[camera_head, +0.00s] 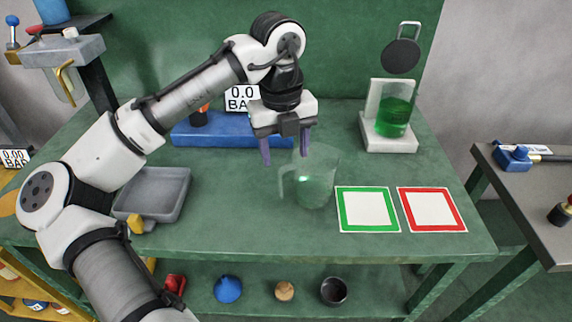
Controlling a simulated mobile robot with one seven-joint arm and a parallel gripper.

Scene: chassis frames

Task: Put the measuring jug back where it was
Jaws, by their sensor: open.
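The measuring jug (318,182) is clear and see-through, with its handle toward the left. It stands upright on the green table (240,215), just left of the green-framed white square (368,209). My gripper (285,158) points down with its two purple fingers apart and empty. It is above and slightly left of the jug in the picture. The right finger's tip shows close to the jug's rim; I cannot tell whether they touch.
A red-framed white square (432,210) lies right of the green one. A beaker of green liquid (394,118) stands on a white stand (390,145) at the back right. A grey tray (153,193) is at the left, and a blue base (222,130) lies behind my gripper.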

